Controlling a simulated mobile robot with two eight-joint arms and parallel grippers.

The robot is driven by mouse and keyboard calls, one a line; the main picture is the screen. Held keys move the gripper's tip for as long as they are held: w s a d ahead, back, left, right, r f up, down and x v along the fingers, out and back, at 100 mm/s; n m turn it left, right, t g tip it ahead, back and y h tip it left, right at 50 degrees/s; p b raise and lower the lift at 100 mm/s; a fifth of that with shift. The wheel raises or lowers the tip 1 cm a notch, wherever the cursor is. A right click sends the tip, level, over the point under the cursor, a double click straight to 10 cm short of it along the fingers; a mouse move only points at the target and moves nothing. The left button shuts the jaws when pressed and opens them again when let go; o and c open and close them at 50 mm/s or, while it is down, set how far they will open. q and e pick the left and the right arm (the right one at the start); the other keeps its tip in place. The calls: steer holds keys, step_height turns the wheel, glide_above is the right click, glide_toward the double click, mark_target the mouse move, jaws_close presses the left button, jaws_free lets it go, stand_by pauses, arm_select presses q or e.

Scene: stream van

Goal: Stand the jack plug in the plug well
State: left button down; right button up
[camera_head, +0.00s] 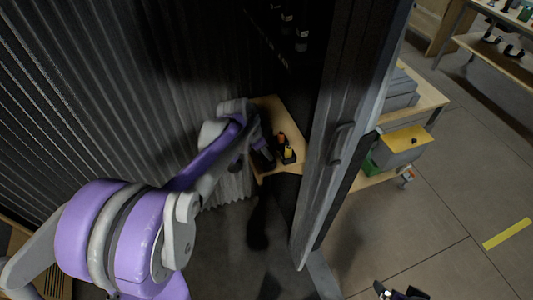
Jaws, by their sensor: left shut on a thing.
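My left gripper (264,159) is low over a small wooden shelf (270,104) inside the dark van. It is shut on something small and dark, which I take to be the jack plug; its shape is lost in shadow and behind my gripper. Just right of it on the shelf stands a dark holder (289,159) with an orange and a yellow piece in it. I cannot tell whether this holder is the plug well. What seems to be my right gripper (398,292) shows only in part at the bottom edge, far from the shelf.
A tall dark door panel (341,140) with a handle stands close right of the shelf. A ribbed grey wall (110,100) lines the left. The floor at right is open.

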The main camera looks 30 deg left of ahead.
arm_select(q)
steer(key=shift+f, duration=0.25)
steer(key=shift+f, duration=0.15)
steer(key=c, duration=0.8)
jaws_free()
steer(key=shift+c, duration=0.2)
steer(key=shift+r, duration=0.25)
steer(key=p+v, duration=0.1)
steer(key=v, duration=1)
steer(key=s+d+f+n+y, duration=0.1)
steer(key=s+d+f+n, duration=0.2)
steer(key=s+d, duration=0.3)
steer(key=s+d+f+n+t+y, duration=0.1)
steer(key=s+d+f, duration=0.4)
steer(key=s, duration=0.6)
steer(key=shift+d+f+n, duration=0.3)
steer(key=shift+d+n, duration=0.5)
steer(key=shift+n, duration=0.1)
